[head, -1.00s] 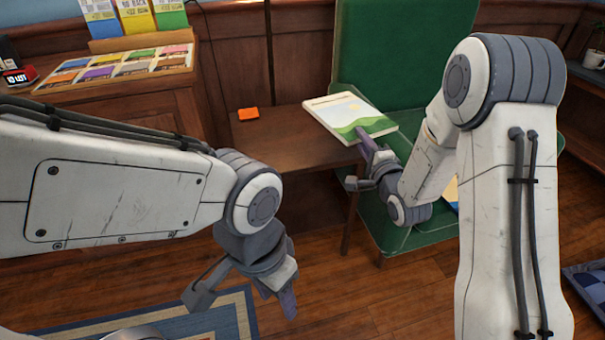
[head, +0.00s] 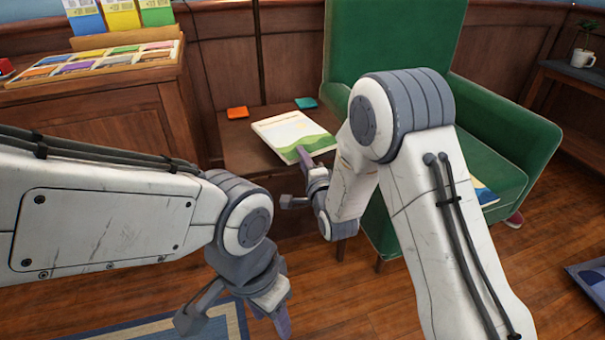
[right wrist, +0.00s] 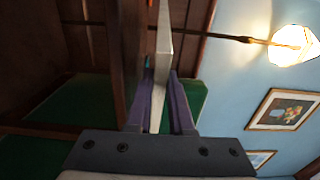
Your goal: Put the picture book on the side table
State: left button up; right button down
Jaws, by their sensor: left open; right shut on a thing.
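The picture book (head: 290,130), with a pale cover and green hills, is over the brown side table (head: 238,150). My right gripper (head: 302,158) is shut on its near edge. In the right wrist view the book (right wrist: 163,60) shows edge-on between the purple fingers (right wrist: 163,108), with a narrow gap between it and the tabletop (right wrist: 127,70). It looks roughly level and just above the table. My left gripper (head: 237,318) is open and empty, low over the floor in front of the table.
An orange coaster (head: 237,112) and a teal one (head: 306,103) lie at the table's back. A green armchair (head: 500,115) stands close on the right, with another book (head: 484,194) on its seat. A wooden display cabinet (head: 110,118) stands at left.

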jog(key=shift+f+b, duration=0.9)
jog(key=shift+f, duration=1)
jog(key=shift+f, duration=0.2)
jog(key=c, duration=0.8)
grip_release()
jog(key=p+v, duration=0.3)
jog(key=v, duration=0.9)
jog(key=shift+r, duration=0.2)
